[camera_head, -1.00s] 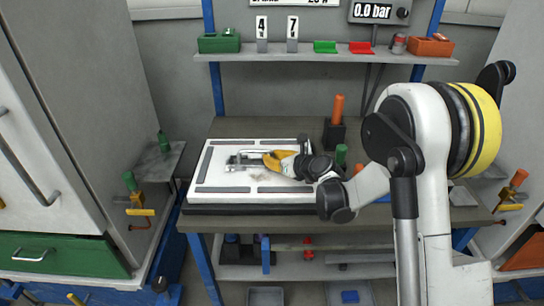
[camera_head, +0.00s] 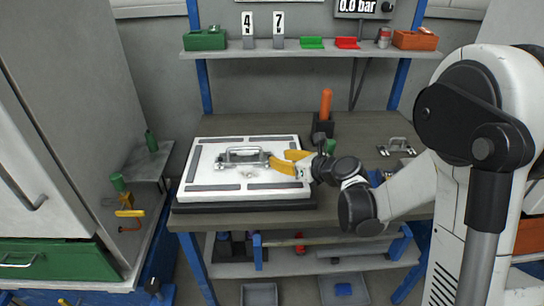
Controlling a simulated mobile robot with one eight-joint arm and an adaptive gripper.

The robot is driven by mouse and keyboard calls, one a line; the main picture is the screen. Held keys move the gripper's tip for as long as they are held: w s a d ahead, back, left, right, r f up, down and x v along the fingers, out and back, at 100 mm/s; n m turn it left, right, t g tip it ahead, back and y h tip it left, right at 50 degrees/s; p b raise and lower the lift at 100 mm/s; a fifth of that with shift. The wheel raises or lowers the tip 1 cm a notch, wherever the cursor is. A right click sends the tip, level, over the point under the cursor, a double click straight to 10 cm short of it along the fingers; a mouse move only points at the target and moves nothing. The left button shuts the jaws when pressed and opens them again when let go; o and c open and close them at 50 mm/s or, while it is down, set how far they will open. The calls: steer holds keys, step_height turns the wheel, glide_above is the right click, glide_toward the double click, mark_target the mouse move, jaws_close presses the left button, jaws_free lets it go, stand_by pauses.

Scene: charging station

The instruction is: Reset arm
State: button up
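My arm reaches in from the right side of the head view. My gripper (camera_head: 283,161) has yellow fingers that are spread apart, with nothing seen between them. It is over the right part of a white panel (camera_head: 216,189) with dark grey strips. The panel lies flat on the workbench. A metal handle (camera_head: 243,155) stands on the panel, just left of my fingertips. I cannot tell whether a finger touches its right end.
An orange-handled tool (camera_head: 326,103) stands in a black holder behind my gripper. Another metal handle (camera_head: 396,146) lies on the bench (camera_head: 270,125) at right. A shelf (camera_head: 270,53) with bins and number signs runs above. A cabinet (camera_head: 75,110) stands at left.

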steer(key=shift+s+d+r, duration=0.2)
steer(key=shift+s+d, duration=0.05)
steer(key=shift+s, duration=0.15)
steer(key=shift+r, duration=0.1)
steer(key=s+d+r+m+t+h, duration=0.1)
steer(key=d+r+m+t+h, duration=0.25)
steer(key=r+m, duration=0.6)
steer(key=s+d+r+m+t+h, duration=0.15)
steer(key=d+r+m+t, duration=0.3)
steer(key=r+m, duration=0.5)
steer(key=s+d+r+m+g+h, duration=0.1)
steer(key=s+d+m+g+h, duration=0.2)
steer(key=s+d+m+h, duration=0.45)
steer(key=s+a+f+m+g+y, duration=0.2)
steer(key=s+a+f+m+g, duration=0.1)
steer(key=s+f+m, duration=0.4)
steer(key=s+a+f+m+g+y, duration=0.2)
steer(key=s+f+m+g, duration=0.4)
steer(key=s, duration=0.6)
step_height(320, 180, down, 2)
steer(key=m, duration=0.3)
steer(key=shift+s+a+y, duration=0.35)
steer(key=shift+a, duration=0.05)
